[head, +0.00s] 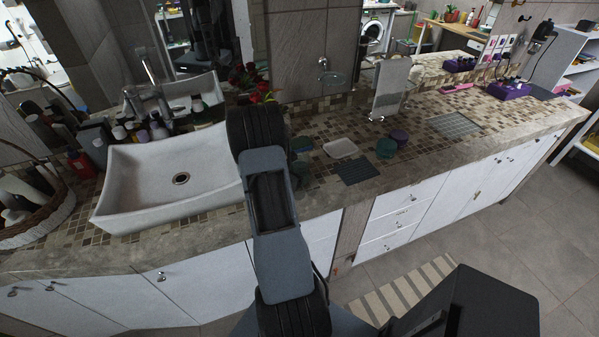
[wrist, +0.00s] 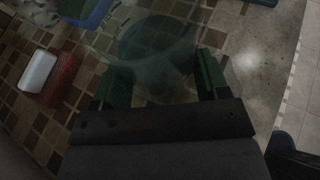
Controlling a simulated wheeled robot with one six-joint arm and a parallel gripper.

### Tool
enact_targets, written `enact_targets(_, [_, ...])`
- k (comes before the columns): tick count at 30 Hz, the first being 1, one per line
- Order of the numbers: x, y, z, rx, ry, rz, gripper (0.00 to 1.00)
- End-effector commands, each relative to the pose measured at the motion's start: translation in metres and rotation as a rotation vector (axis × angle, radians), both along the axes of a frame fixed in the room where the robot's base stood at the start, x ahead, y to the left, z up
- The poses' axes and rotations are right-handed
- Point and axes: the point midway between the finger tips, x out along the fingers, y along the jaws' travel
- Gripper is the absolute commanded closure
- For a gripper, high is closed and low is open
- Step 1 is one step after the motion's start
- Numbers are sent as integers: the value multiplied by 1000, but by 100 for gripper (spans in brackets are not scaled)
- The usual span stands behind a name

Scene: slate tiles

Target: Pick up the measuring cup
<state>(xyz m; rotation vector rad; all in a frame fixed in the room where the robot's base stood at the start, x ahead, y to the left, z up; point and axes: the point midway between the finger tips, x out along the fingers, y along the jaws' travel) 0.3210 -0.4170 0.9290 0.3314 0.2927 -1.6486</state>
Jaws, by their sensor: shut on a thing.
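The measuring cup (wrist: 158,50) looks like a smoky, see-through round vessel in the wrist view. It sits between the two dark green fingers of my gripper (wrist: 162,84), which is shut on it. The mosaic tiles show dimly through and around it. Its handle and markings are too dark to make out. In the head view my own arm hides most of the gripper, and I cannot clearly tell the cup there.
A red object (wrist: 62,79) lies left in the wrist view. The counter edge and floor (wrist: 292,100) are at right.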

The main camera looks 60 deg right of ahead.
Motion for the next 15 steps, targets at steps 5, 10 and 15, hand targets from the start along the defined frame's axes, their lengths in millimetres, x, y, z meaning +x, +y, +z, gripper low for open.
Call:
enact_targets(5, [0,0,2,-2,-1,0,63])
enact_targets(10, [1,-1,9,-4,-3,0,63])
enact_targets(15, [1,-1,31,-6,-6,0,63])
